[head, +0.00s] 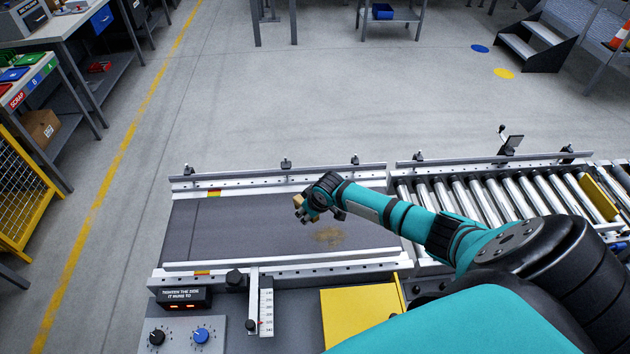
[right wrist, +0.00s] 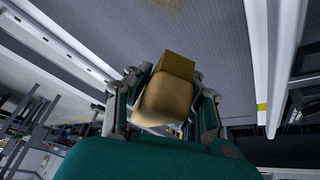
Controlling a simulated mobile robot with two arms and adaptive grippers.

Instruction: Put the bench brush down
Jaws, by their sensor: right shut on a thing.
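The bench brush (right wrist: 165,97) is a tan, blocky thing between the fingers of my right gripper in the right wrist view. Only a small tan part of the brush (head: 298,201) shows in the head view. My right gripper (head: 308,209) is shut on it, over the dark conveyor belt (head: 240,225). I cannot tell how far the brush is above the belt. The rest of the brush is hidden by the gripper. My left gripper is not in view.
A brownish dusty patch (head: 328,236) lies on the belt near my gripper. Metal rails (head: 280,173) edge the belt. A roller conveyor (head: 480,196) continues to the right. A control panel with knobs (head: 180,335) and a yellow plate (head: 355,315) are in front. The belt's left part is clear.

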